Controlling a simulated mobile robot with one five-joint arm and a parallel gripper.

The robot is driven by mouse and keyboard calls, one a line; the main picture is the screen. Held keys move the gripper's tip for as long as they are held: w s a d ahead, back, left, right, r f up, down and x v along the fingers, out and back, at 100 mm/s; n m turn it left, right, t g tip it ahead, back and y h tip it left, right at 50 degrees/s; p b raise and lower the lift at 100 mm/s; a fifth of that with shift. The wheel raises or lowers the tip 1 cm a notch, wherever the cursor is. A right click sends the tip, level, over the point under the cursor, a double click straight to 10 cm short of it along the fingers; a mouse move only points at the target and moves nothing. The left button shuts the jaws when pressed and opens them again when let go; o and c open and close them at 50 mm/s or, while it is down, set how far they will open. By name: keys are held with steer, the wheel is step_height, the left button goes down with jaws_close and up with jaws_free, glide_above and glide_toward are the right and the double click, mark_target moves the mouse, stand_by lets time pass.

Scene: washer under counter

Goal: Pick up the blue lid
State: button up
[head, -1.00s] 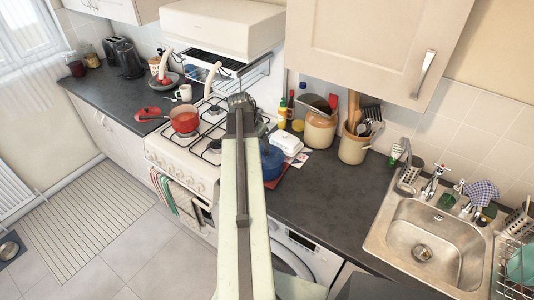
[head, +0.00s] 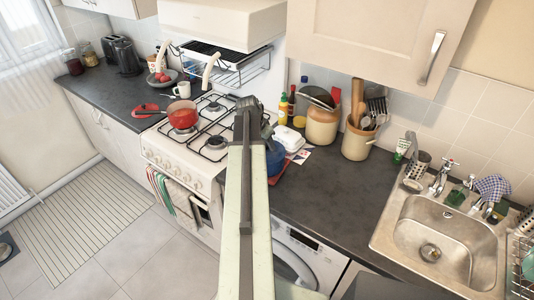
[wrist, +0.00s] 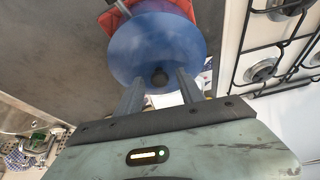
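The blue lid (wrist: 158,45) is round with a dark knob (wrist: 159,78) and fills the upper middle of the wrist view. My gripper (wrist: 160,82) is open, with one finger on each side of the knob in the picture. I cannot tell whether the fingers touch the lid or hover above it. In the head view the blue pot (head: 275,158) is partly hidden behind my arm, right of the stove, and its lid is hard to make out.
A red pan (head: 182,116) stands on the stove (head: 160,150). A white dish (head: 289,139) sits just behind the blue pot. Crocks (head: 357,142) stand by the wall. The counter (head: 330,195) is clear toward the sink (head: 440,240).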

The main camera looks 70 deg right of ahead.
jaws_close()
